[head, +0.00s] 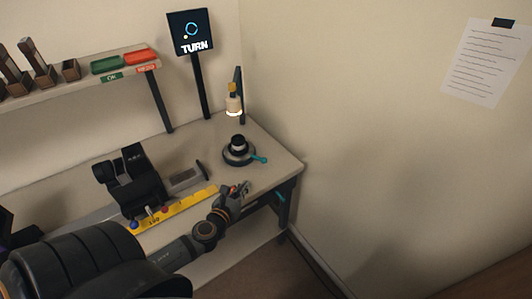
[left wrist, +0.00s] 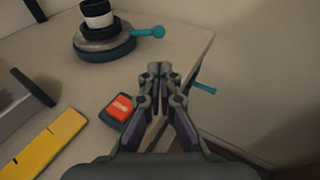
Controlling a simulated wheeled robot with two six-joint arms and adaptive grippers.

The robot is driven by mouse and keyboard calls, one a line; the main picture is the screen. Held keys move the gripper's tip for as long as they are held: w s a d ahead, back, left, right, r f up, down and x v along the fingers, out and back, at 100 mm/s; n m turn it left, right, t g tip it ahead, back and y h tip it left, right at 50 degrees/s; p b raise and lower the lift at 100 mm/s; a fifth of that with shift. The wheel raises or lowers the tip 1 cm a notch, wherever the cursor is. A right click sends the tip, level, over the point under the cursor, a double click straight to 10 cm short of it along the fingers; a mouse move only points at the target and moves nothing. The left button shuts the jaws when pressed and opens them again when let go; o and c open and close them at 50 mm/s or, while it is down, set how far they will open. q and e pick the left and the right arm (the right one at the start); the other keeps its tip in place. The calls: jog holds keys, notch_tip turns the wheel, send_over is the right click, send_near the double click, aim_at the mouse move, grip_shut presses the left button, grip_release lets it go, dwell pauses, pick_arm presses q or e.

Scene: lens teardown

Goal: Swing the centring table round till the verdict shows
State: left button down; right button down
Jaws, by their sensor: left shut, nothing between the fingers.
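The centring table (head: 238,155) is a dark round turntable near the bench's right corner, with a black and white lens piece (head: 238,142) on top. Its teal handle (head: 260,158) points to the right; it also shows in the left wrist view (left wrist: 150,32). The display (head: 191,35) on a post reads "TURN" with a partial blue ring. My left gripper (head: 240,188) is shut and empty, in front of the turntable near the bench's front edge. In the left wrist view its closed fingers (left wrist: 158,70) are apart from the handle. My right gripper is not in view.
A red button (left wrist: 121,107) sits beside my fingers on the bench. A yellow ruler-like strip (head: 175,210) and a black device (head: 132,180) lie to the left. A lamp-like head (head: 234,105) stands behind the turntable. A second teal lever (left wrist: 204,88) sticks out past the bench edge.

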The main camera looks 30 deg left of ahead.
pick_arm(q)
jog(key=shift+w+a+r, duration=0.1)
jog(key=shift+w+r, duration=0.1)
jog(key=p+x, duration=0.1)
jog(key=x, duration=1.2)
jog(key=shift+f, duration=0.1)
jog(key=shift+w, duration=0.1)
